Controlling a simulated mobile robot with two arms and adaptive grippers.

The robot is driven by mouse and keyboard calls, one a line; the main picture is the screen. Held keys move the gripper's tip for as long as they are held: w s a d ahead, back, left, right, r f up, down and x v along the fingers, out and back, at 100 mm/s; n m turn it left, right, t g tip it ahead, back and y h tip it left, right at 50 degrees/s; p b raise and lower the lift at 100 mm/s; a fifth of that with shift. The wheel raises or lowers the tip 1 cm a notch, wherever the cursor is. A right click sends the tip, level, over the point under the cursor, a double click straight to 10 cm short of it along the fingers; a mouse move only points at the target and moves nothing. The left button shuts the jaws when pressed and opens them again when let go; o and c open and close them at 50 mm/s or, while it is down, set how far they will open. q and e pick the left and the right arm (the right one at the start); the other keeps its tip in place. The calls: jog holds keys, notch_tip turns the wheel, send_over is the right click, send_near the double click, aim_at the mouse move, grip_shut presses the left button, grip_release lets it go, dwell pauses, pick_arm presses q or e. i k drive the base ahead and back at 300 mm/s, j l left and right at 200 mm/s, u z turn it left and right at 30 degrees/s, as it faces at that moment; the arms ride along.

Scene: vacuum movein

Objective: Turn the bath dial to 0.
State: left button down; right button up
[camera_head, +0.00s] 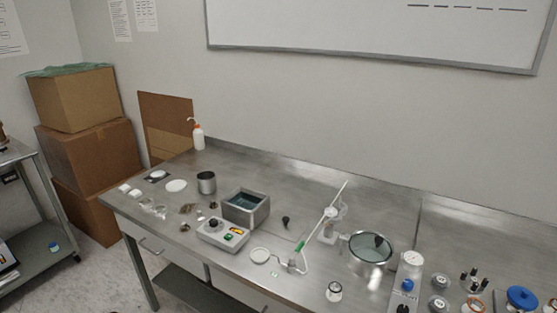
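The bath is a square steel tub (262,217) on the steel bench, with dark bluish liquid visible inside. A light grey control box (222,238) stands against its front side. A dark round dial (214,222) sits at the box's left, and its setting is too small to read. A green part (228,237) and a small red and yellow part show to the right of the dial. Neither my left nor my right gripper is in view, so nothing can be seen touching the dial.
A steel cup (206,182), white dishes and small parts lie left of the bath. To its right are a stand with a white rod (327,222), a round glass-topped vessel (370,262) and a gauge unit (410,262). Bare bench (290,185) lies behind the bath.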

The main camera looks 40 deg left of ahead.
aim_at(214, 222)
jog(key=u, duration=1.85)
